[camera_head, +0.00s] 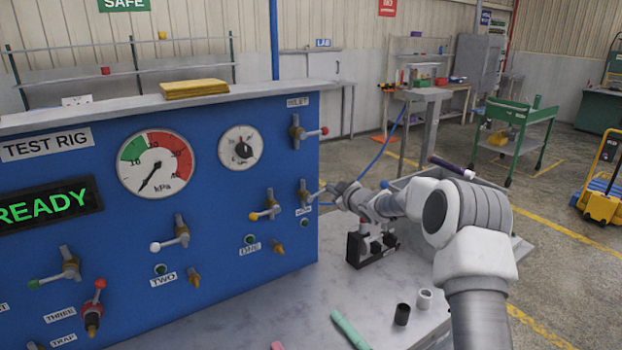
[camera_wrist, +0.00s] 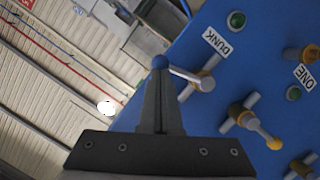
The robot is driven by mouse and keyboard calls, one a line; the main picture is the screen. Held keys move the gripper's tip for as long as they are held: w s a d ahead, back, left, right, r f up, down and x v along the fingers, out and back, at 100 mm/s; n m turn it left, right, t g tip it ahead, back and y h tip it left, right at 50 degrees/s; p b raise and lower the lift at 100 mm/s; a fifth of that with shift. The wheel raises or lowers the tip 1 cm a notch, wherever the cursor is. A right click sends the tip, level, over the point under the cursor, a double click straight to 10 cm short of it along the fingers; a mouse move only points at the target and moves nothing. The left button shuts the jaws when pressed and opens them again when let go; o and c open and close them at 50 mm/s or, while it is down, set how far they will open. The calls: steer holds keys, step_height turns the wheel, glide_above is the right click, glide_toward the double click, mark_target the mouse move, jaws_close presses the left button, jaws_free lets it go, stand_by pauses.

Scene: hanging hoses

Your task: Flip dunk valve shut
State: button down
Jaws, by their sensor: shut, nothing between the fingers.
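The dunk valve is on the right end of the blue test rig panel; its metal body (camera_head: 303,190) shows above a small label. My gripper (camera_head: 328,189) is at the lever side of the valve, reaching in from the right. In the head view the gripper hides the knob.
The valve marked ONE (camera_wrist: 241,117) with a yellow knob sits close by. The INLET valve (camera_head: 297,132) with a red knob is above. A black fixture (camera_head: 368,250) stands on the grey bench below my gripper, with a white ring (camera_head: 424,299) and a black ring (camera_head: 402,314) nearer.

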steer(key=shift+w+d+f, duration=0.1)
steer(key=shift+w+f, duration=0.1)
steer(key=shift+f, duration=0.4)
stand_by(0.5)
